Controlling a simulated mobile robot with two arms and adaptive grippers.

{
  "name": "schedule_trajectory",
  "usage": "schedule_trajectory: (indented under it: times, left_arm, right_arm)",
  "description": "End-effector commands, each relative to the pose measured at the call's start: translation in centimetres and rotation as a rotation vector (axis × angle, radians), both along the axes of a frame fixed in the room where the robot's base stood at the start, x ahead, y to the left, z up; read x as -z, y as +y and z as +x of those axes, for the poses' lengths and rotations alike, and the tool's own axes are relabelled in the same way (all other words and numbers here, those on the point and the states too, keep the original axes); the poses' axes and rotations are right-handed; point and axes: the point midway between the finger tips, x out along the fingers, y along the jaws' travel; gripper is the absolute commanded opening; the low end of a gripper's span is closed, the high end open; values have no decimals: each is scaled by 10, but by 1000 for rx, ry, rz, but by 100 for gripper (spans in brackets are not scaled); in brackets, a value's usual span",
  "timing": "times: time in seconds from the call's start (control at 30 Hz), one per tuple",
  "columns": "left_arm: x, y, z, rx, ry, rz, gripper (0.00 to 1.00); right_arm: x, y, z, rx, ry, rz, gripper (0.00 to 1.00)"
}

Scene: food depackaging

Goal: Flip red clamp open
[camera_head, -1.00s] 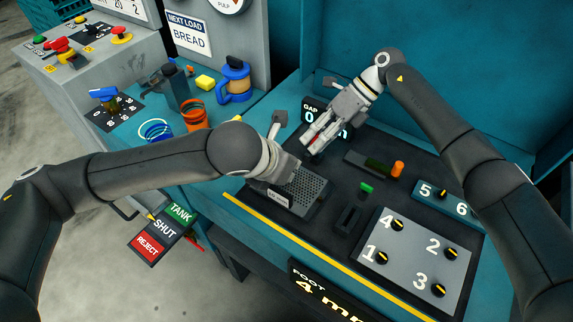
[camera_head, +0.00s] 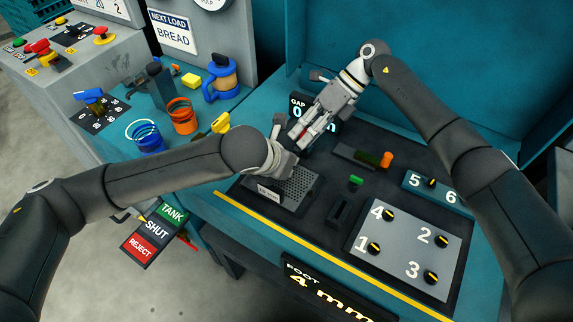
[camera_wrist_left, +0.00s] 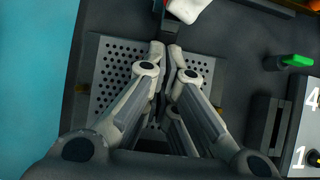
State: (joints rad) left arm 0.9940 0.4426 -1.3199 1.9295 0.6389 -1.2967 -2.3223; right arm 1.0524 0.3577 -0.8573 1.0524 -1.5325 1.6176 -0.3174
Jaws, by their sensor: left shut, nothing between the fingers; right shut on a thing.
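The red clamp (camera_head: 304,131) shows only as a small red patch between the fingers of my right gripper (camera_head: 297,141), which is shut on it. The fingers hide most of it. In the left wrist view a bit of red (camera_wrist_left: 167,4) shows at the top edge beside a pale fingertip. My left gripper (camera_head: 287,168) is shut and empty over the perforated plate (camera_head: 304,194), nearer the front than the right gripper. In the left wrist view its closed fingertips (camera_wrist_left: 166,52) lie over the plate (camera_wrist_left: 112,72), just short of the dark post below the red part.
A GAP display (camera_head: 299,105) stands behind the right gripper. An orange knob (camera_head: 387,159), a green switch (camera_head: 356,181) and a grey panel of numbered knobs (camera_head: 365,222) lie to the right. Orange (camera_head: 183,117) and blue coils and a blue-handled jar (camera_head: 221,80) stand left.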

Motion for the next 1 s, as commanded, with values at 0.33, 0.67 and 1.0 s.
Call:
schedule_trajectory:
  times: [0.33, 0.67, 1.0]
  left_arm:
    - [-12, -4, 6, 1, -11, -7, 0]
    - [-11, -4, 5, 1, -9, -5, 0]
    - [-8, -3, 4, 1, -3, -1, 0]
  right_arm:
    - [1, 0, 0, -2, 0, -2, 0]
    - [0, 1, -1, -2, 1, 0, 45]
    - [-12, -10, 4, 1, -2, -1, 45]
